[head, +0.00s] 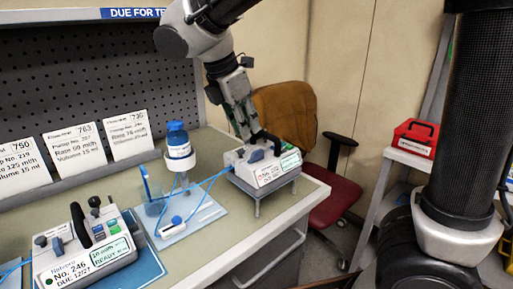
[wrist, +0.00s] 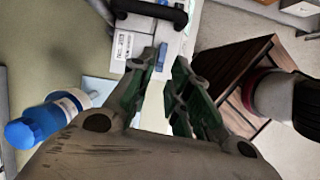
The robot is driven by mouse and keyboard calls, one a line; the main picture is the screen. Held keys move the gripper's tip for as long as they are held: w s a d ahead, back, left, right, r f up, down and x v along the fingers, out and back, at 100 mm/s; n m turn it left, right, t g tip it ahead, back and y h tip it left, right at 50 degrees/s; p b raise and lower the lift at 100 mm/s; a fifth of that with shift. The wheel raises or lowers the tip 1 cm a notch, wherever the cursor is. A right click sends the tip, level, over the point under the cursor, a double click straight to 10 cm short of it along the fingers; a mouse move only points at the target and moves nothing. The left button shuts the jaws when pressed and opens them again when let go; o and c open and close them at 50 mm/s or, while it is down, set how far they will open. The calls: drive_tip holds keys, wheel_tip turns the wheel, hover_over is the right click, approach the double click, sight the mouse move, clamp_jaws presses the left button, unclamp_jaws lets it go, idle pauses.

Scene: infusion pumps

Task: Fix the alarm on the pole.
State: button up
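A white pump (head: 262,165) stands on a small grey raised stand (head: 262,190) at the bench's right end. Its front has a label with a red mark and a green screen with text too small to read. It has a black handle and a blue lever on top; the lever also shows in the wrist view (wrist: 162,57). A blue bottle (head: 178,138) sits upright in a white ring holder, with blue tubing running to the pump. My gripper (head: 246,132) points down just above the pump. In the wrist view its fingers (wrist: 166,72) are apart, with the lever near their tips; contact is unclear.
A second pump, No. 246 (head: 85,245), sits on a blue mat at front left with a green READY screen. A blue clip (head: 177,222) lies on a pale plate. Cards (head: 72,148) line the pegboard. A chair (head: 327,200) and red box (head: 415,137) are at right.

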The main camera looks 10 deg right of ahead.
sight(258, 151)
drive_tip(key=shift+n, duration=0.5)
drive_tip(key=x, duration=0.8)
drive_tip(key=shift+s+d, duration=0.1)
drive_tip(key=shift+d, duration=0.05)
clamp_jaws()
